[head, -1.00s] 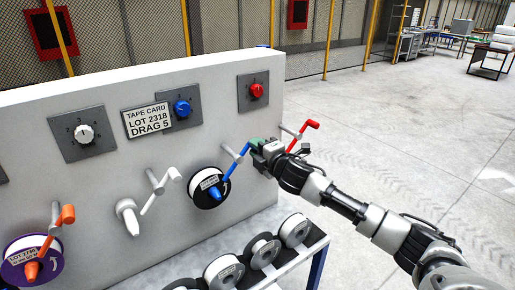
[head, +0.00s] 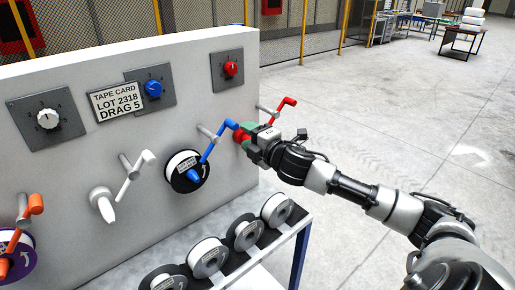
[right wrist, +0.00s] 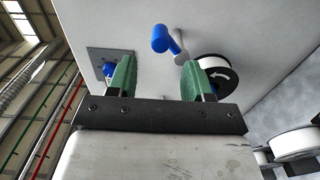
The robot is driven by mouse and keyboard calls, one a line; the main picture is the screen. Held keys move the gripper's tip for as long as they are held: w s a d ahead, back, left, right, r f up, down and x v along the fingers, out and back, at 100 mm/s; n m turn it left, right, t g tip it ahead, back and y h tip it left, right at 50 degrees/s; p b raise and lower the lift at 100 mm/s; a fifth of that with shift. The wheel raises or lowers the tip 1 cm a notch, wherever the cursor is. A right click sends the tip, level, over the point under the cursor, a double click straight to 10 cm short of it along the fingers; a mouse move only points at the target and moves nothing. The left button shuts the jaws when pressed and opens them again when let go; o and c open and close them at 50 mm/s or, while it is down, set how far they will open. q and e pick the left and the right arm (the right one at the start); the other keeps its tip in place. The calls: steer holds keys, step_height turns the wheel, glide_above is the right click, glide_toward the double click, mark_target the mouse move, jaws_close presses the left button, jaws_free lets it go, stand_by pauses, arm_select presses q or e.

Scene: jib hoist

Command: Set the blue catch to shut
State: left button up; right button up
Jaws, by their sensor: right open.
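The blue catch (head: 212,146) is a bent blue lever on a grey post in the white panel. In the head view it slants from its raised handle end at upper right down to the reel. The reel (head: 180,163) sits on a blue-tipped spindle (head: 193,175). My right gripper (head: 246,135) is open, just right of the handle end. In the right wrist view, the blue handle (right wrist: 162,40) shows beyond and between the green fingers (right wrist: 162,68), which hold nothing. I cannot tell whether they touch it. My left gripper is not in view.
A red catch (head: 282,109) is close behind my right gripper. A white catch (head: 131,175) and an orange catch (head: 26,207) are further left. Dials and a tape card (head: 117,104) are above. A rack of spools (head: 243,233) stands below. Open floor is at right.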

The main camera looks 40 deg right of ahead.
steer(key=s+b, duration=0.1)
steer(key=s, duration=0.3)
steer(key=shift+d, duration=0.1)
stand_by(0.4)
